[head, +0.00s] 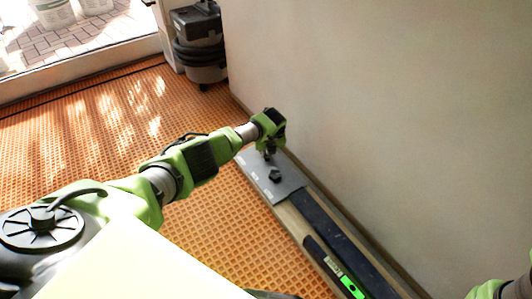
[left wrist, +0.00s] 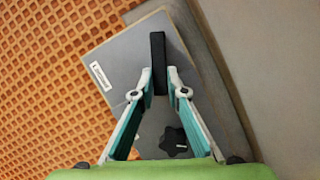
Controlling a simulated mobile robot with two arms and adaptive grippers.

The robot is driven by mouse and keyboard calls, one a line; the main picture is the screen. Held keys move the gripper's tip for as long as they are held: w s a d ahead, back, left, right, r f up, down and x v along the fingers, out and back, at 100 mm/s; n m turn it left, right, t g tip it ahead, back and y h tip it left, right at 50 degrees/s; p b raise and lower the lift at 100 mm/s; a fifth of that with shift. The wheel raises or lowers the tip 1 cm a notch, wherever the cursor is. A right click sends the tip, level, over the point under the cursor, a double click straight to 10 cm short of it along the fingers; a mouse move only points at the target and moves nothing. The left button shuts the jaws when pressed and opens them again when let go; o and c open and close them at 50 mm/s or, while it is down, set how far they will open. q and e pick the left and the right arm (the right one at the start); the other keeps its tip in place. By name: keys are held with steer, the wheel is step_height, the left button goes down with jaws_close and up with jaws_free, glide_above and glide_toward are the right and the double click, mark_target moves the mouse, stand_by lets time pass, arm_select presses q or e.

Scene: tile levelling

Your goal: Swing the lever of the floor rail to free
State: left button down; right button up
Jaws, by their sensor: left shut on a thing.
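The floor rail (head: 293,220) lies along the foot of the wall, with a grey plate (head: 283,188) at its far end. My left gripper (head: 269,154) is over the far part of this plate. In the left wrist view, my left gripper (left wrist: 159,80) is shut on the black lever (left wrist: 158,48), a narrow bar between its fingertips. A black star knob (left wrist: 173,141) sits on the plate between the finger bases; it also shows in the head view (head: 275,175). The plate's small markings are too small to read. My right gripper is out of view.
The wall (head: 370,110) rises close along the rail's right side. Orange waffle matting (head: 215,225) covers the floor to the left and is clear. A level with a green window (head: 349,286) lies along the rail. A grey vacuum (head: 200,45) stands in the far corner.

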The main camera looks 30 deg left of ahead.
arm_select(q)
steer(key=shift+w+d+n+g, duration=0.2)
steer(key=shift+d+n+g, duration=0.1)
steer(key=shift+n, duration=0.5)
steer(key=c, duration=2)
jaws_free()
steer(key=shift+d+r, duration=0.2)
steer(key=shift+r, duration=0.6)
steer(key=v, duration=1)
steer(key=shift+s+d, duration=0.2)
